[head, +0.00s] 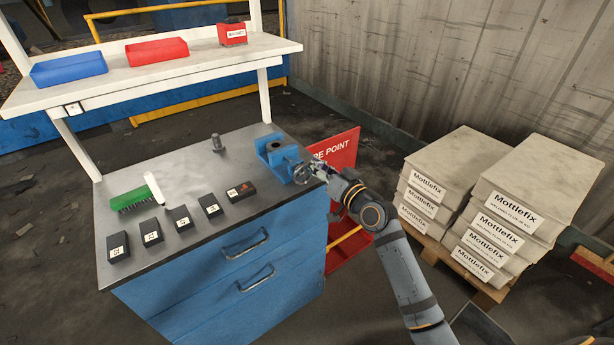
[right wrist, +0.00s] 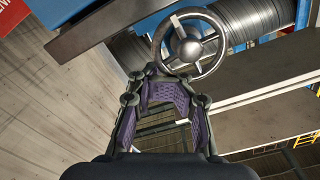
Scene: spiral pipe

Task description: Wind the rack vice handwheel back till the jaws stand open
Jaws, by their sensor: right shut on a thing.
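The blue rack vice (head: 271,150) sits at the right end of the grey bench top. Its metal handwheel (head: 302,175) faces the bench's right front corner. In the right wrist view the spoked handwheel (right wrist: 188,45) is seen nearly face-on, with a ribbed metal cylinder (right wrist: 248,20) behind it. My right gripper (head: 315,172) is at the handwheel. In the right wrist view its purple-padded fingers (right wrist: 168,80) reach the wheel's lower rim and are shut on it. The gap between the vice jaws is too small to judge. My left gripper is out of view.
Several black labelled blocks (head: 182,217), a green brush (head: 130,199) and a metal bolt-like piece (head: 217,142) stand on the bench. A red sign (head: 337,150) is behind the vice. Stacked Mottlefix bags (head: 500,200) stand right of my arm.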

